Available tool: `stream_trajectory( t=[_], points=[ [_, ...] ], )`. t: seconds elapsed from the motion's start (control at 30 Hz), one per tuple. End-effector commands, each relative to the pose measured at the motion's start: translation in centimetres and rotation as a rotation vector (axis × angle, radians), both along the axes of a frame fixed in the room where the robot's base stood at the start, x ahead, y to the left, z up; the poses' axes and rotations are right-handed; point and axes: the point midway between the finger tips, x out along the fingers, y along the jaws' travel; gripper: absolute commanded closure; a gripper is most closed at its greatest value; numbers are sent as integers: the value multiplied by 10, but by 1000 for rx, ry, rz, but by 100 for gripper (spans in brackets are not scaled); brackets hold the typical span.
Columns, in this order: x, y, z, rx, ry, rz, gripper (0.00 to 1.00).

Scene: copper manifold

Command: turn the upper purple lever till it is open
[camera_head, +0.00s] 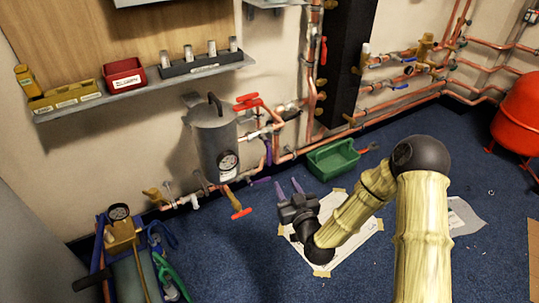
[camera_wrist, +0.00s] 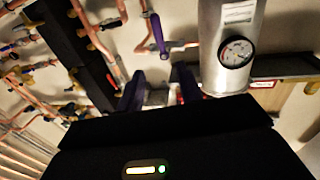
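A purple lever (camera_head: 268,152) stands roughly upright on the pipework right of the grey tank. A second purple lever (camera_head: 262,181) lies lower, nearly level. My gripper (camera_head: 288,187) is below and to the right of the upper lever in the head view, its two purple fingers pointing up and apart. In the wrist view, which looks upside down, my gripper (camera_wrist: 160,88) has its fingers spread with nothing held between them. A purple lever (camera_wrist: 158,34) shows beyond the fingers, apart from them; it looks like the upper one, but I cannot be sure.
The grey tank with a gauge (camera_head: 213,138) stands left of the levers. Red levers (camera_head: 247,100) (camera_head: 238,208) stick out above and below. A green bin (camera_head: 333,158) sits on the floor to the right. A shelf (camera_head: 145,92) and a black column (camera_head: 348,60) flank the pipes.

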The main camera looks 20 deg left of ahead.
Motion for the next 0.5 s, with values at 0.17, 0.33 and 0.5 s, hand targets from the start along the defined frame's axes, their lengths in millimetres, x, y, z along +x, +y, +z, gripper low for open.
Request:
stream_trajectory(
  t=[0.17, 0.33, 0.5],
  points=[
    [23, 17, -2, 2, -3, -2, 64],
    [46, 36, -3, 1, -3, -3, 64],
    [68, 54, -3, 2, -2, -2, 64]
  ],
)
